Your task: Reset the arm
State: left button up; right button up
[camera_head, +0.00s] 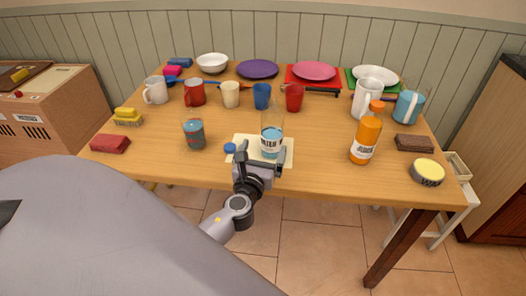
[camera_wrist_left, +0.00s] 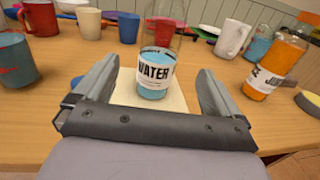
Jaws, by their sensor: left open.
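My left gripper (camera_head: 261,160) is at the front edge of the wooden table (camera_head: 220,178), near the middle. In the left wrist view its two fingers (camera_wrist_left: 155,82) are spread wide with nothing gripped. A clear bottle with blue liquid and a WATER label (camera_head: 271,140) stands upright just beyond the fingers, on a pale mat (camera_head: 288,143). It also shows in the left wrist view (camera_wrist_left: 155,76), between the fingertips as seen there. My right gripper is not in view.
An orange juice bottle (camera_head: 366,138) stands right of the water bottle. A dark teal tumbler (camera_head: 194,134) stands left. Several mugs, cups and plates fill the back, including a red cup (camera_head: 294,98). A red block (camera_head: 110,143) and yellow-topped tin (camera_head: 427,172) sit near the front corners.

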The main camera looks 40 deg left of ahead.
pick_arm(q)
jog(key=shift+s+a+n+y, duration=0.1)
jog(key=shift+s+n+y, duration=0.3)
jog(key=shift+n, duration=0.4)
jog(key=s+d+f+n+g+h, duration=0.1)
jog(key=s+f+n+g, duration=0.25)
jog(key=s+n, duration=0.4)
jog(key=s+d+f+n+g, duration=0.15)
jog(key=s+n+g, duration=0.3)
jog(key=n, duration=0.55)
jog(key=s+d+n+g+h, duration=0.5)
jog(key=s+d+n+h, duration=0.35)
jog(key=s, duration=0.55)
jog(key=w+d+f+n+t+p, duration=0.1)
jog(key=w+d+f+t, duration=0.3)
jog(key=w+f+t, duration=0.2)
jog(key=shift+f+t+p, duration=0.3)
jog(key=shift+f+t, duration=0.1)
jog(key=shift+f, duration=0.85)
jog(key=shift+h, duration=0.25)
